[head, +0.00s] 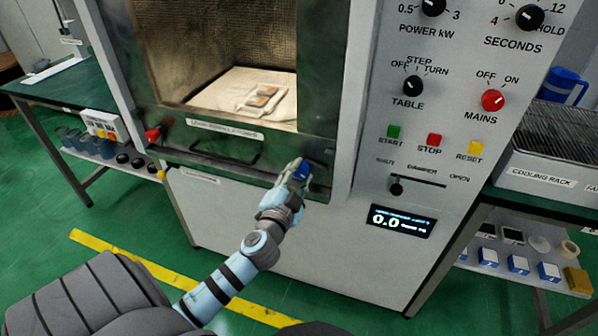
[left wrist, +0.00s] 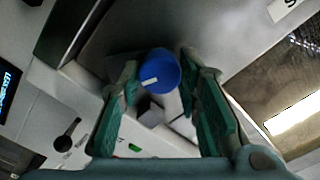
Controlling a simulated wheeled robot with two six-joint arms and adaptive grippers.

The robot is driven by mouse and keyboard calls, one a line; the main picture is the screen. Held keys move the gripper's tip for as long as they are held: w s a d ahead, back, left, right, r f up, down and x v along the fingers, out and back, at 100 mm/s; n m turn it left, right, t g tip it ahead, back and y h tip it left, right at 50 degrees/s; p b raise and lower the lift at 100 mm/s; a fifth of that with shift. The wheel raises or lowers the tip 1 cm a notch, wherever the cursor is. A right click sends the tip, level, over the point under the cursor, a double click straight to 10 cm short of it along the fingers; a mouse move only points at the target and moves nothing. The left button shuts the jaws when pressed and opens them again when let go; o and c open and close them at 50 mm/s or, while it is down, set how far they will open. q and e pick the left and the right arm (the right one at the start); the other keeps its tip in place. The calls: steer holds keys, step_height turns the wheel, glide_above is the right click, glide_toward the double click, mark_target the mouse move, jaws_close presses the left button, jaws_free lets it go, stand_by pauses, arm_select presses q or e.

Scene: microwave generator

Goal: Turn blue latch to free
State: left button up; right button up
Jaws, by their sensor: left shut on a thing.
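The blue latch (head: 302,171) is a round blue knob at the lower right of the microwave's front, below the open chamber. My left gripper (head: 294,170) reaches it from below left and is shut on it. In the left wrist view the blue latch (left wrist: 160,70) sits between the fingertips of my left gripper (left wrist: 160,85), with a short white mark on its face. A grey and white block shows under the knob. The fingers hide part of the latch in the head view. My right gripper is not in view.
The chamber holds a white tray (head: 246,104). A black handle (head: 226,153) and a red knob (head: 153,135) are left of the latch. The control panel with a damper slider (head: 397,188) is to its right. A cooling rack (head: 548,172) stands at far right.

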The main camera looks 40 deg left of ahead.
arm_select(q)
steer(key=m+p, duration=0.1)
steer(key=m, duration=0.2)
steer(key=shift+m, duration=0.3)
steer(key=shift+m+p, duration=0.5)
steer(key=shift+m, duration=1.2)
steer(key=shift+f, duration=0.1)
steer(key=o, duration=1.1)
steer(key=shift+o, duration=0.2)
